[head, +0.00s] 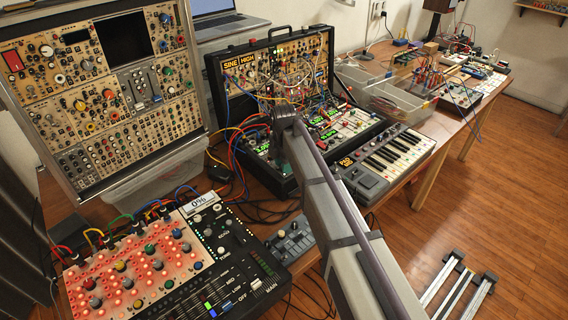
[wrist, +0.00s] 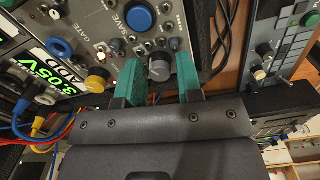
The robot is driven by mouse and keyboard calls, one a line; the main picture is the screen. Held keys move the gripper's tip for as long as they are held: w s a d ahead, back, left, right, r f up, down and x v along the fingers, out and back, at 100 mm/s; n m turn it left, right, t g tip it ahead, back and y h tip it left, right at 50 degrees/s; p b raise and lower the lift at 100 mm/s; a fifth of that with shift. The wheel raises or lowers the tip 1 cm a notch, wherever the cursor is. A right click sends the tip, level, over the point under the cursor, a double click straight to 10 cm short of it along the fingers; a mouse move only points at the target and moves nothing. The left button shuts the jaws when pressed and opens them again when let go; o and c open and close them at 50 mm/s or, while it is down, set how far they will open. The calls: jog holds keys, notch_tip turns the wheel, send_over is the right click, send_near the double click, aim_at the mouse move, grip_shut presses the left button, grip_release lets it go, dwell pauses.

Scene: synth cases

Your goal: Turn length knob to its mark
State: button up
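In the wrist view my gripper (wrist: 157,56) has two green-padded fingers standing apart. A grey knob (wrist: 159,65) lies between them in the picture, with visible gaps on both sides. No label reading "length" can be made out, so I cannot confirm that this is the length knob, and I see no clear mark for it. The knob is on a light grey panel (wrist: 118,20) with a big blue knob (wrist: 140,17) above it. In the head view my arm reaches over the open black synth case (head: 213,92), and the arm hides the knob there.
Patch cables (head: 240,135) hang at the case's left. A small keyboard (head: 400,152) stands to its right, and a mixer (head: 235,245) in front. In the wrist view a yellow knob (wrist: 97,80) sits left of the fingers, and cables run close by.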

jog(key=shift+r, duration=0.1)
notch_tip(320, 180, up, 11)
jog(key=p, duration=1)
jog(key=shift+f+p, duration=0.2)
jog(key=shift+p, duration=0.2)
jog(key=s+d+m, duration=1)
jog(key=s+m, duration=0.2)
jog(key=s, duration=0.1)
jog(key=s+d+m, duration=1)
jog(key=s+m, duration=0.2)
jog(key=m, duration=0.1)
jog(key=shift+s+d, duration=0.3)
jog(key=shift+s, duration=0.05)
